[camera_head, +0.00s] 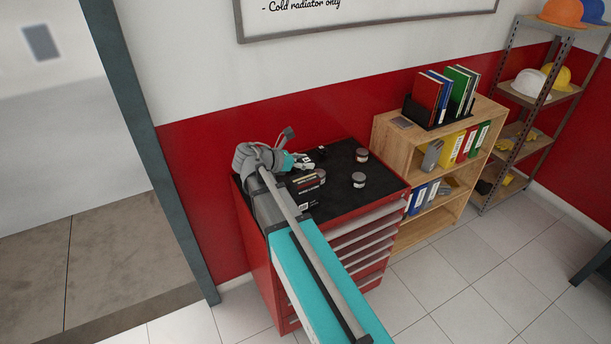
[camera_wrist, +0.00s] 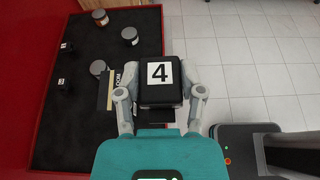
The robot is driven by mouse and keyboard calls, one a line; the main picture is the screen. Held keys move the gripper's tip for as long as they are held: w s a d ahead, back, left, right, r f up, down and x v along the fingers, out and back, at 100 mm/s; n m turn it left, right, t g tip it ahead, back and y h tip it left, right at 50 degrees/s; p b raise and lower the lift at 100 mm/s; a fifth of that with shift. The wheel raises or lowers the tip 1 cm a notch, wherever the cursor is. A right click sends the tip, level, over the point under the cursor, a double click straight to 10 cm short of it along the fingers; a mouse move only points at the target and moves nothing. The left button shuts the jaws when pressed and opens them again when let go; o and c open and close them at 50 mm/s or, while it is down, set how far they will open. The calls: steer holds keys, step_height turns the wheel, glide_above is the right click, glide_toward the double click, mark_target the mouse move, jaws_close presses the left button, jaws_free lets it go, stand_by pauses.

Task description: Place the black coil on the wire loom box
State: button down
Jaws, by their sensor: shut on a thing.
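The black coil (camera_wrist: 160,94) is a block with a white "4" label on top, seen in the wrist view. My gripper (camera_wrist: 161,106) is shut on it, one finger on each side. The wire loom box (camera_wrist: 105,92) is a small dark box with a tan strip reading "LOOM", just left of the held coil in the wrist view and partly hidden. In the head view the box (camera_head: 306,183) sits on the cabinet's black top, close to my arm. The coil looks apart from the box; its height above it is hard to tell.
The red tool cabinet (camera_head: 383,196) carries several lidded jars (camera_head: 359,180), one right beside the box. Two small black labelled parts (camera_wrist: 65,47) stand toward the wall. A wooden shelf (camera_head: 398,150) adjoins on the right. Tiled floor lies beyond the cabinet's front edge.

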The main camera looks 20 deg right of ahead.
steer(key=shift+d, duration=0.2)
steer(key=shift+w+d+f+b, duration=0.25)
steer(key=shift+w+f+b, duration=0.05)
steer(key=shift+w, duration=0.15)
steer(key=w+d+f+b, duration=0.3)
steer(key=w+f+b, duration=0.1)
steer(key=w, duration=0.3)
steer(key=b, duration=0.4)
glide_above(306, 177)
steer(key=shift+s+a+f, duration=0.1)
steer(key=shift+s+f, duration=0.05)
steer(key=shift+f, duration=1)
steer(key=shift+s+a+f, duration=0.1)
steer(key=shift+s+f, duration=0.05)
steer(key=shift+f, duration=0.95)
steer(key=shift+f+b, duration=0.1)
steer(key=shift+b, duration=0.2)
steer(key=shift+w+d+f+b, duration=0.2)
steer(key=shift+w+f+b, duration=0.2)
steer(key=shift+f+b, duration=1.55)
steer(key=shift+f, duration=0.1)
